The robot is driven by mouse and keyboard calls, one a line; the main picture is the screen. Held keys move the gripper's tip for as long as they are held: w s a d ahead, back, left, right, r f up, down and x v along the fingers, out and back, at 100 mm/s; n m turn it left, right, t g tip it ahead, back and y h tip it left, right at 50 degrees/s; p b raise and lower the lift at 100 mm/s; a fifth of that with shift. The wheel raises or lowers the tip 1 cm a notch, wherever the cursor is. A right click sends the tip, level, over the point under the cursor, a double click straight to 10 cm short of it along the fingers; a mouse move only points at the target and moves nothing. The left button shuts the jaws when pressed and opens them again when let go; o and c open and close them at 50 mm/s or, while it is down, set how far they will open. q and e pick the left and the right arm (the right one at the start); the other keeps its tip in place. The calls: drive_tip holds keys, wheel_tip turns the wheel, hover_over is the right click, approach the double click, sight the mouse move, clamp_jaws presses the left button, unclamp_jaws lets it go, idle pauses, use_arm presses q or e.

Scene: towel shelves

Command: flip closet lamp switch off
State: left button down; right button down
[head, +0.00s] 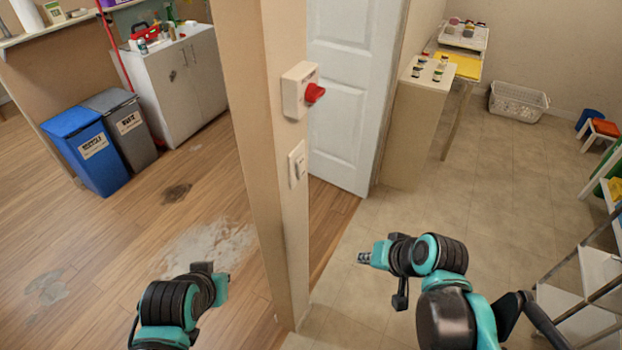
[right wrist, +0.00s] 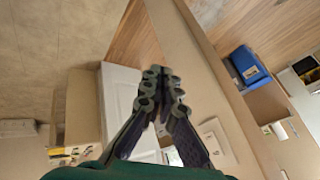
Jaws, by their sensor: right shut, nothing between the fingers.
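A white wall switch plate (head: 297,163) is on the narrow end of the wall. Above it is a white box (head: 294,92) with a red knob (head: 315,93). I cannot tell from the plate's face whether its switch is on or off. My right gripper (head: 364,257) is shut and empty, to the right of and below the plate, apart from it. In the right wrist view its fingers (right wrist: 160,95) are together, and a white wall fixture (right wrist: 215,140) lies beyond them at the right. My left gripper (head: 222,285) is low, left of the wall; its fingers are unclear.
The wall end (head: 270,200) stands between both arms. A white door (head: 350,90) is behind it. A shelf unit (head: 590,270) with metal rails is at the right edge. Blue (head: 88,150) and grey bins stand far left. The tiled floor (head: 440,200) is clear.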

drive_tip(key=w+r+m+t+y, duration=0.1)
drive_tip(key=w+r+y, duration=0.2)
drive_tip(key=w+y, duration=0.2)
drive_tip(key=w+r+m+t+y, duration=0.1)
drive_tip(key=w+r+m+y, duration=0.1)
drive_tip(key=w+y, duration=0.4)
drive_tip(key=shift+w+d+r+m+p, duration=0.3)
drive_tip(key=shift+w+d+r+p, duration=0.15)
drive_tip(key=shift+w+r, duration=0.45)
drive_tip(key=shift+w+a+f, duration=0.15)
drive_tip(key=shift+w+f, duration=0.05)
drive_tip(key=b, duration=0.3)
approach(301, 167)
drive_tip(key=w+a+f, duration=0.2)
drive_tip(key=a+f, duration=0.2)
drive_tip(key=a, duration=0.1)
drive_tip(key=shift+w+a+f, duration=0.4)
